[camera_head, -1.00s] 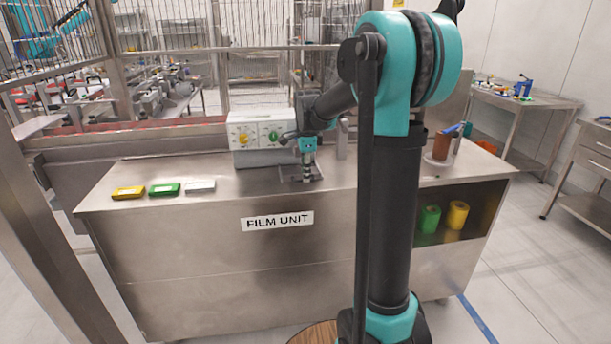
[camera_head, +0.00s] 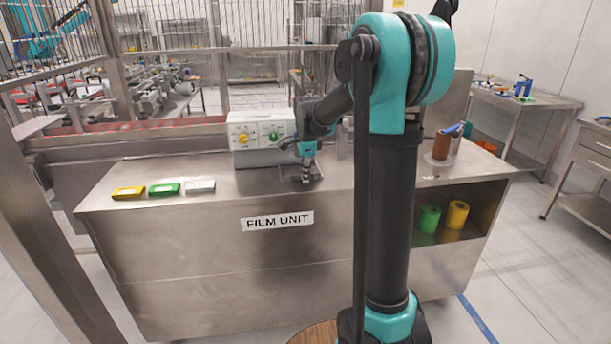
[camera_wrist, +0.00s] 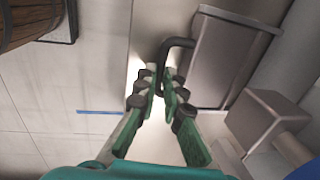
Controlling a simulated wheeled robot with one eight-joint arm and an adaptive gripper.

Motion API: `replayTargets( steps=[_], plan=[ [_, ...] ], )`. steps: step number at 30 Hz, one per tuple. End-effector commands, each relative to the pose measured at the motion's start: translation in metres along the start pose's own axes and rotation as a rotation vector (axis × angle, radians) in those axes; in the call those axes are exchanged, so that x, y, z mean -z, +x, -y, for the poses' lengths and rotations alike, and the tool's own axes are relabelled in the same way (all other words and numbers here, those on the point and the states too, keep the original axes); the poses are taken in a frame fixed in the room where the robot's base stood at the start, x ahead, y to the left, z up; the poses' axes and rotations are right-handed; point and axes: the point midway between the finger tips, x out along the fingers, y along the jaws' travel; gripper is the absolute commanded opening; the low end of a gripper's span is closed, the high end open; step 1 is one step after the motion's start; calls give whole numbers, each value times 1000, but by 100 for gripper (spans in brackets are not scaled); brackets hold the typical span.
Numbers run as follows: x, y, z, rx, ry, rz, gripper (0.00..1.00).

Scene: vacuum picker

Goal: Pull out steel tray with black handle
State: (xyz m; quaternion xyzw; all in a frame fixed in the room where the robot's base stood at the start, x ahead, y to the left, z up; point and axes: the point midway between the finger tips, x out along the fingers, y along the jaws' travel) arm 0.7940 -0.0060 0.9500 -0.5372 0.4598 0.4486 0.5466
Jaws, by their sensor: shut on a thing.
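The steel tray (camera_wrist: 225,62) is a grey metal box-like piece at the upper right of the wrist view. Its bent black handle (camera_wrist: 176,43) reaches down between my fingers. My gripper (camera_wrist: 160,88) has its green fingers with dark pads on either side of the handle, shut on it. In the head view my gripper (camera_head: 306,174) is low at the steel bench top, in front of the white control box. There the tray and handle are small and mostly hidden by my gripper.
The control box (camera_head: 262,138) with knobs stands behind my gripper on the FILM UNIT bench (camera_head: 215,225). Yellow, green and white small blocks lie to the left. A brown cylinder (camera_head: 441,146) stands to the right. In the wrist view a grey metal block (camera_wrist: 262,115) is close on the right.

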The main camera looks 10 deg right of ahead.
Motion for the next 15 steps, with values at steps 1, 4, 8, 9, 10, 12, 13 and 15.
replayTargets(
  steps=[1, 4, 8, 9, 10, 12, 13, 15],
  plan=[
    [0, 0, 0, 0, 0, 0, 0],
    [0, 0, 0, 0, 0, 0, 0],
    [0, -2, -8, 0, 0, 0, 0],
    [0, -3, -13, 0, 0, 0, 0],
    [0, -4, -19, 0, 0, 0, 0],
    [0, -6, -32, 0, 0, 0, 0],
    [1, -8, -39, 0, 0, 0, 0],
    [1, -10, -53, 0, 0, 0, 0]
  ],
)
